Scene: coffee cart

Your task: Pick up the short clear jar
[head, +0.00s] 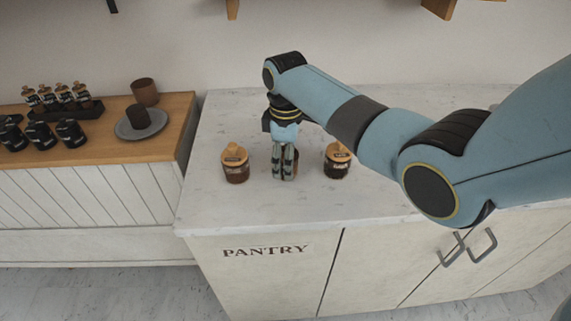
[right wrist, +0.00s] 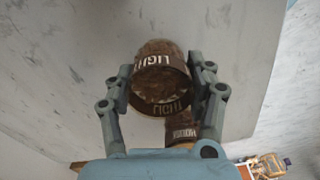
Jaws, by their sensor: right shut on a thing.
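My right gripper (head: 284,176) points down at the counter between two wooden-lidded jars. In the right wrist view its fingers (right wrist: 160,85) are shut on the sides of a short clear jar (right wrist: 160,60) with brown contents and a label reading LIGHT. In the head view the fingers hide most of this jar; only a brown sliver shows beside them. I cannot tell whether it touches the counter. My left gripper is not in view.
One lidded jar (head: 235,168) stands left of the gripper and a darker one (head: 337,165) stands right. The marble counter (head: 245,206) is clear in front. On the wooden cart at left are a grey plate (head: 158,124) with a dark cup (head: 138,116), a brown pot (head: 145,92) and black jars (head: 71,133).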

